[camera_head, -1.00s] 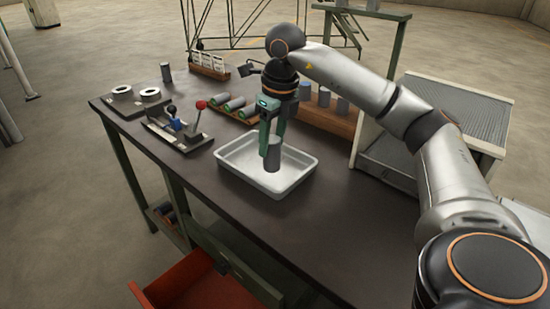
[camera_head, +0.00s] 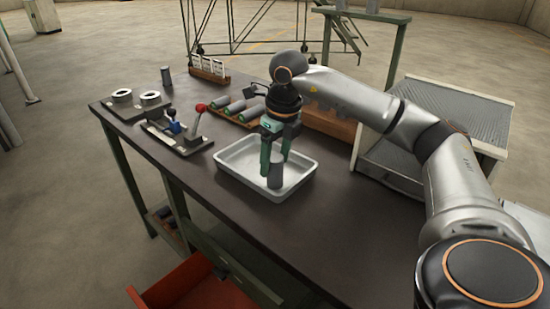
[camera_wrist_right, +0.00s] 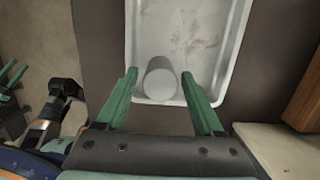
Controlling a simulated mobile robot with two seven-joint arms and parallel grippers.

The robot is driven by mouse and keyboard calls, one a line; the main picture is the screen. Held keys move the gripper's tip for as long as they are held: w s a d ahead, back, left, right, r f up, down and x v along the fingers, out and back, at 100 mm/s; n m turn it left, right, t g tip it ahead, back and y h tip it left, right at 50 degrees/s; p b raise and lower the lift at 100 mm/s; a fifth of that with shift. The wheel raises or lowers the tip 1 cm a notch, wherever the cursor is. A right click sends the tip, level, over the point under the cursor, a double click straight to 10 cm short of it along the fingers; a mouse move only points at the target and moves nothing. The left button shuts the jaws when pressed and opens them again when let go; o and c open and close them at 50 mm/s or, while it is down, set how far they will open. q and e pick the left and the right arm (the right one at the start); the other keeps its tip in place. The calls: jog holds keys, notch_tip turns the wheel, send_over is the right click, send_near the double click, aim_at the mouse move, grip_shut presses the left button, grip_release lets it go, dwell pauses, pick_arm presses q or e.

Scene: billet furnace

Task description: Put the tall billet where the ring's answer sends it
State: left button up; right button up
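A grey cylindrical billet (camera_head: 275,171) stands upright in the pale metal tray (camera_head: 232,171), near its front side. It also shows in the right wrist view (camera_wrist_right: 161,80). My right gripper (camera_head: 275,158), with green fingers, reaches down over the tray around the billet. In the wrist view the fingers (camera_wrist_right: 160,76) are apart, with a gap on each side of the billet. Two grey rings (camera_head: 150,98) sit on a dark plate at the table's far left. Which billet is the tall one I cannot tell for sure.
A lever panel (camera_head: 178,140) with blue and red knobs lies left of the tray. Several billets lie in a wooden rack (camera_head: 248,122) behind it. Another billet (camera_head: 166,77) stands at the back. White cards (camera_head: 209,66) stand behind. A red drawer (camera_head: 195,288) is open below.

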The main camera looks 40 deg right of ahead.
jog(key=shift+o, duration=0.5)
jog(key=shift+r, duration=0.1)
jog(key=shift+r, duration=0.3)
notch_tip(320, 180, up, 11)
jog(key=s+p, duration=0.1)
jog(key=p, duration=0.2)
jog(key=shift+s+r, duration=0.2)
jog(key=shift+s, duration=0.2)
